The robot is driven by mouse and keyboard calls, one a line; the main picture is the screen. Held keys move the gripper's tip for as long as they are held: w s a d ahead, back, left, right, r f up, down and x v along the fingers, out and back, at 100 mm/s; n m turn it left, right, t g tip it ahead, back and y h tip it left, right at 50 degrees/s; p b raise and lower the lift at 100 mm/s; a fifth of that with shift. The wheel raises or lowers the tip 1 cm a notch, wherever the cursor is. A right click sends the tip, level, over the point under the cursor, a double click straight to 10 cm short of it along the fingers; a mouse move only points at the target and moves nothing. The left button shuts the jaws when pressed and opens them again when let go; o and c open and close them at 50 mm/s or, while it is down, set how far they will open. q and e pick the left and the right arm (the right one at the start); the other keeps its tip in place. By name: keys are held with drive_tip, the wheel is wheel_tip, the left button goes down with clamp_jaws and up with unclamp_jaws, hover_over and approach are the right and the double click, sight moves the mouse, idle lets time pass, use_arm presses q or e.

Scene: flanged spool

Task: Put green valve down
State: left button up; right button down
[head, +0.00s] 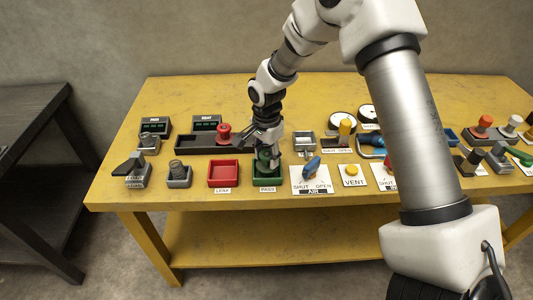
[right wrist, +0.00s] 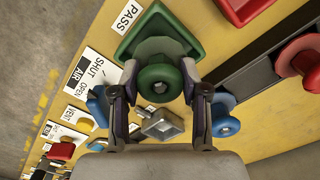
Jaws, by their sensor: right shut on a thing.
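The green valve, a flanged spool, shows in the right wrist view (right wrist: 160,82) with its round flange toward the camera. My right gripper (right wrist: 160,78) is shut on it, one finger on each side. The green tray labelled PASS (right wrist: 127,48) lies right behind the valve. In the head view the gripper (head: 268,150) reaches down over the green PASS tray (head: 268,181), and the valve is mostly hidden by the fingers. I cannot tell whether the valve touches the tray floor. My left gripper is out of view.
A red LEAK tray (head: 223,174) stands empty just left of the green one. A red valve (head: 224,130) stands in the dark rack (head: 192,143) behind. A blue AIR handle (head: 311,166) is close on the right, with a yellow VENT button (head: 351,170) beyond it.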

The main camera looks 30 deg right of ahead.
drive_tip(key=shift+s+f, duration=0.1)
drive_tip(key=shift+f, duration=0.05)
drive_tip(key=c, duration=0.6)
unclamp_jaws()
drive_tip(key=shift+f, duration=0.1)
wheel_tip(320, 180, up, 13)
drive_tip(key=shift+f+b, duration=0.1)
drive_tip(key=shift+b, duration=0.25)
